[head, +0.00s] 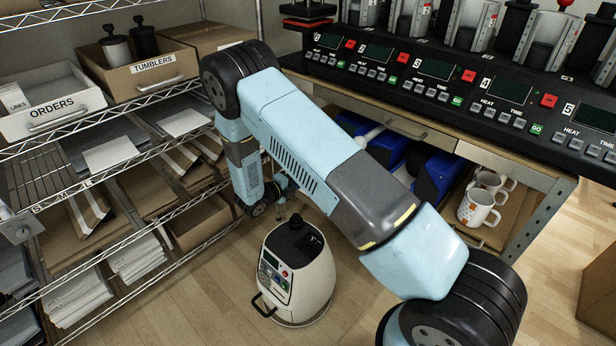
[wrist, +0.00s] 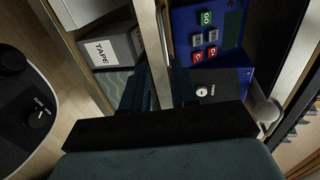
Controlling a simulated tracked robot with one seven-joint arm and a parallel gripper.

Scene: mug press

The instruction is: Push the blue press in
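Blue press parts (head: 388,148) show in the head view on the shelf under the bench, on both sides of my arm, which hides the middle. A pale handle lies across the left part. In the head view my gripper (head: 284,190) is small, partly hidden by my arm.
A metal post and shelf edge stand close to my gripper. A TAPE box (wrist: 103,52) is left of it. White mugs (head: 478,207) stand on the lower shelf at right. A white rounded machine (head: 300,270) stands on the floor. A wire rack (head: 95,165) fills the left.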

